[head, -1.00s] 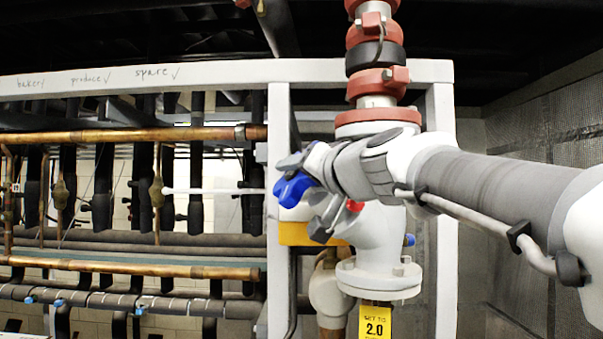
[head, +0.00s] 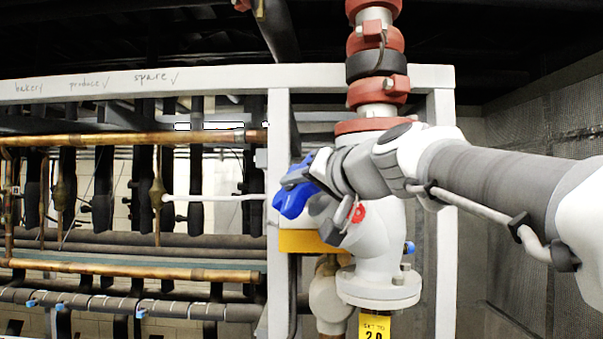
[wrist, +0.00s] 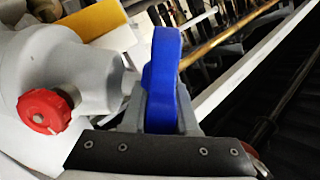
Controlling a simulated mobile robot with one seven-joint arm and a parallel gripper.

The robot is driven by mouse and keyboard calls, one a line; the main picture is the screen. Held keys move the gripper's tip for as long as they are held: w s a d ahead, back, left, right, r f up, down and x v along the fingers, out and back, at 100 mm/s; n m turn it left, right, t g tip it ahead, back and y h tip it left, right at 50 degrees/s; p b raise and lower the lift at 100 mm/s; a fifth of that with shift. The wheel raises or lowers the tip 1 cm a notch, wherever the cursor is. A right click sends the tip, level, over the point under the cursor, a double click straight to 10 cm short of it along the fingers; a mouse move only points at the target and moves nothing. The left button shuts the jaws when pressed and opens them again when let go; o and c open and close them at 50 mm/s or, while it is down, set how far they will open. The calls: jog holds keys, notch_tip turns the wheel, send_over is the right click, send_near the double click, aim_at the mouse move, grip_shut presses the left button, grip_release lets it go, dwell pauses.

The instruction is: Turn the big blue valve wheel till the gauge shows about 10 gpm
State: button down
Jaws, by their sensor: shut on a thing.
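The big blue valve wheel (head: 291,198) sits at the left side of the white valve body (head: 372,250) in the head view. Only part of the wheel shows, beside my wrist. In the wrist view the blue wheel (wrist: 162,72) stands on edge between the grey fingers of my gripper (wrist: 165,112), which is shut on its rim. My gripper (head: 306,180) also shows in the head view, partly hiding the wheel. No gauge face can be made out in either view.
A small red knob (wrist: 45,110) is on the valve body, also visible in the head view (head: 359,212). A yellow box (head: 307,242) sits behind the wheel. A yellow tag (head: 373,328) hangs below. A white frame post (head: 279,130) stands close behind the wheel; copper pipes (head: 130,137) run left.

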jog(key=shift+r+n+g+p, duration=0.2)
jog(key=shift+n+g+p, duration=0.1)
jog(key=shift+g+p, duration=0.25)
jog(key=shift+f+g, duration=0.2)
jog(key=shift+g, duration=0.05)
jog(key=c, duration=0.7)
grip_release()
jog(key=shift+s+d, duration=0.1)
jog(key=b+v, duration=0.3)
jog(key=v, duration=1.4)
jog(key=shift+s+d+f, duration=0.1)
